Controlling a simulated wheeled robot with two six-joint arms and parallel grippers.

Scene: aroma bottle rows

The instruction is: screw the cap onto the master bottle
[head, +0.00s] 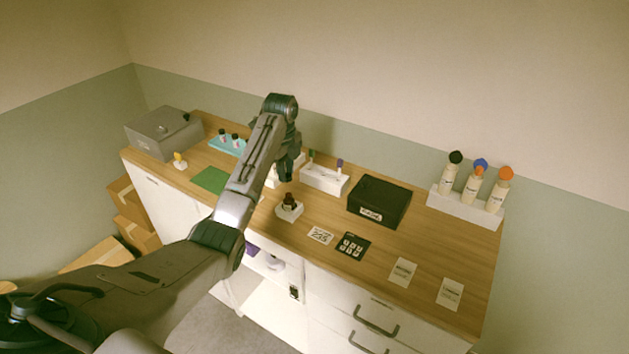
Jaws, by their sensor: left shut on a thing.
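My left gripper (287,178) points down just above this bottle. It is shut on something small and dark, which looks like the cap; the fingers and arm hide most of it. A narrow space seems to lie between the fingertips and the bottle top, but I cannot tell whether cap and bottle touch. My right gripper is not in view.
A black box (379,202) and a white rack (324,178) stand behind and right of the bottle. Tall bottles stand in a white rack (465,206) at right. Flat cards (353,246) lie in front. A grey box (164,133) is far left.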

